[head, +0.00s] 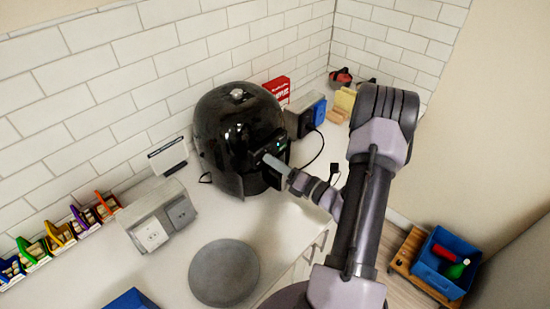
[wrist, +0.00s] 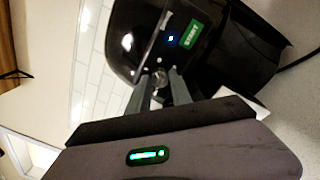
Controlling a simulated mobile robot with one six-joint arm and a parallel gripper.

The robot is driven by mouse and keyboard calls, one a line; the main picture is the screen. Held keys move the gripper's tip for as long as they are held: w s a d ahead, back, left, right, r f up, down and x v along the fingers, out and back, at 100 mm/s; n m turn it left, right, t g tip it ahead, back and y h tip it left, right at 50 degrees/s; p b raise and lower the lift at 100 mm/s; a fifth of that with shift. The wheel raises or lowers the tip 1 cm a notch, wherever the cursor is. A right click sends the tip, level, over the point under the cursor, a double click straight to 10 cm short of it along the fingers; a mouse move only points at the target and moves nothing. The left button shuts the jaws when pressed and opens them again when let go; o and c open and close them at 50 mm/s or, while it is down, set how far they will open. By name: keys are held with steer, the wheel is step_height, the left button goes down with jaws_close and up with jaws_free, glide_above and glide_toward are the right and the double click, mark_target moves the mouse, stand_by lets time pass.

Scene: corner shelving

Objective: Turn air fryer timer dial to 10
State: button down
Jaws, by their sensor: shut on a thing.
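The air fryer (head: 225,120) is a glossy black dome with a silver knob on top, standing on the white counter against the tiled wall. My gripper (head: 268,158) reaches its front from the right. The two grey fingers of my gripper (wrist: 160,84) are shut on the small round timer dial (wrist: 159,78), below the display. The dial's marks are too small to read, so its setting cannot be told.
A grey round disc (head: 224,272) lies on the counter in front. A grey socket box (head: 158,220) stands left of the air fryer. A blue-and-black device (head: 308,115) with a cable stands to its right. A blue crate (head: 442,265) sits low at the right.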

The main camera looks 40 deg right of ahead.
steer(key=shift+m+p, duration=1)
steer(key=shift+m, duration=1)
steer(key=c, duration=1.1)
jaws_free()
steer(key=shift+c, duration=0.2)
steer(key=s+d+f, duration=0.1)
steer(key=s+d, duration=0.1)
steer(key=s, duration=1.5)
steer(key=shift+s, duration=0.2)
